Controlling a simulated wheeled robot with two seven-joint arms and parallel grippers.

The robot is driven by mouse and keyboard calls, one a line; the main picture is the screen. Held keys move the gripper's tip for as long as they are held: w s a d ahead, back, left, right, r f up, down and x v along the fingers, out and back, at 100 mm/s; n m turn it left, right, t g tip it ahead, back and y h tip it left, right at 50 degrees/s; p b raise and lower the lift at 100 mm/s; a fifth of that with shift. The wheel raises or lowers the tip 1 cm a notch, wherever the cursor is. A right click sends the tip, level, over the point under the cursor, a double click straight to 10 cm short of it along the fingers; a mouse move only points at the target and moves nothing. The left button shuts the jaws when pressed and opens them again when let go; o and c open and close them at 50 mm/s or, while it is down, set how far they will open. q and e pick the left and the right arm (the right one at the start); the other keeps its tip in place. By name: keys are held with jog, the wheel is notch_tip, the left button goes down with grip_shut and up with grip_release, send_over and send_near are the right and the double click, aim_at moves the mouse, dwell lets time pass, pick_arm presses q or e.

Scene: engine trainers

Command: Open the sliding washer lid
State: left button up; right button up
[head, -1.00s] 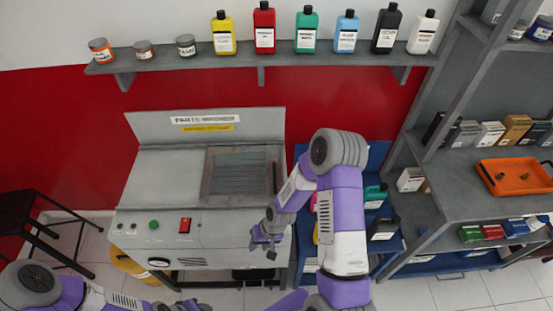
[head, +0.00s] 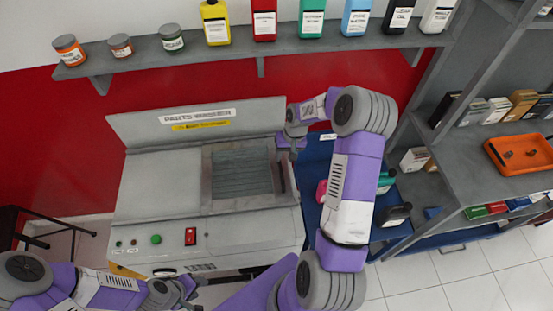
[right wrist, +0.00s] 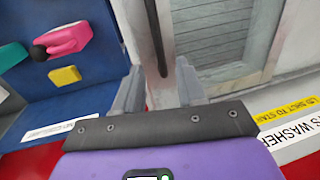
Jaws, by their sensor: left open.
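The parts washer (head: 150,200) is a grey cabinet with a slatted grey lid panel (head: 240,170) set in the right part of its top. The panel covers its frame; it also shows in the right wrist view (right wrist: 215,35). A dark upright handle bar (right wrist: 155,35) runs along the panel's edge. My right gripper (head: 289,152) is over the panel's far right corner. In the right wrist view its fingers (right wrist: 159,85) are apart, with the bar's end between them; contact cannot be told. My left gripper (head: 182,290) is open and empty, low in front of the washer.
The washer's front has a green button (head: 156,239) and a red switch (head: 190,236). A blue cart (head: 315,165) with bottles stands close on the right. A wall shelf (head: 280,50) with bottles hangs behind. Grey shelving (head: 450,160) with an orange tray (head: 520,154) is further right.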

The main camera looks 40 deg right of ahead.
aim_at(281, 169)
jog(key=f, duration=0.4)
jog(key=a+f, duration=0.1)
jog(key=f, duration=0.1)
jog(key=shift+w, duration=0.1)
jog(key=shift+a, duration=0.1)
jog(key=shift+c, duration=0.2)
grip_shut()
